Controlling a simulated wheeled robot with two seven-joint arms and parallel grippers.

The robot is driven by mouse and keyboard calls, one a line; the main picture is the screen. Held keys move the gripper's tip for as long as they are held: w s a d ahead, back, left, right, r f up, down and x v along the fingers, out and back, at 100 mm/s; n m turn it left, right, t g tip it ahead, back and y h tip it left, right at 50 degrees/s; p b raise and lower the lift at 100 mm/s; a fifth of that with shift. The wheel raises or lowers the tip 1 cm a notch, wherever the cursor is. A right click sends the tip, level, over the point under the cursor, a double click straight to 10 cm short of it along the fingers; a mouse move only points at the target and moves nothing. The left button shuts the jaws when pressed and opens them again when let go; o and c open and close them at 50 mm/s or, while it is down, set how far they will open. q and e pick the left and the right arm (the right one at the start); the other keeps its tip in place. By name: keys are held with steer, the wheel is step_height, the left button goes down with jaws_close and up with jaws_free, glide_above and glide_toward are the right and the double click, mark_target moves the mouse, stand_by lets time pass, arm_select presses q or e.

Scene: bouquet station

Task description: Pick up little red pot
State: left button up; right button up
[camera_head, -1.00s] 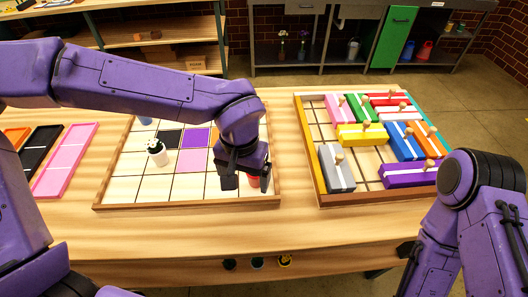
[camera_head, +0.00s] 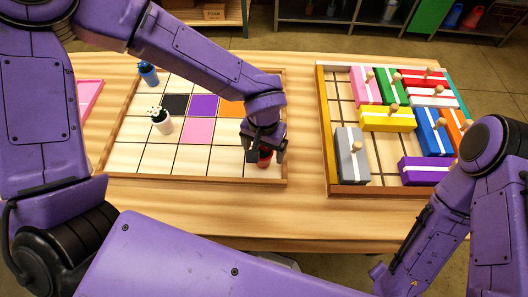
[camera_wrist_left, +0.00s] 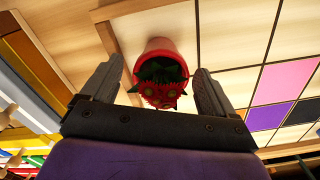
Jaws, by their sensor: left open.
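The little red pot (camera_head: 264,158) stands in the front right corner of the gridded tray (camera_head: 230,182), mostly hidden by my left gripper in the head view. In the left wrist view the red pot (camera_wrist_left: 158,47) holds a green plant with red flowers (camera_wrist_left: 162,94). My left gripper (camera_head: 266,153) is open above and around the pot. In the left wrist view its two fingers (camera_wrist_left: 158,85) stand on either side of the plant, with gaps showing. My right arm is at the right of the head view, but its gripper is not seen.
A white pot (camera_head: 162,122) and a blue pot (camera_head: 149,74) stand on the left part of the tray. To the right, a second tray (camera_head: 331,130) holds several coloured blocks with knobs, including a grey block (camera_head: 352,155). Bare table lies between the trays.

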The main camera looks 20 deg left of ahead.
arm_select(q)
steer(key=shift+f, duration=0.3)
steer(key=shift+s+r, duration=0.1)
steer(key=shift+s, duration=0.2)
steer(key=shift+w, duration=0.1)
steer(key=c, duration=1.4)
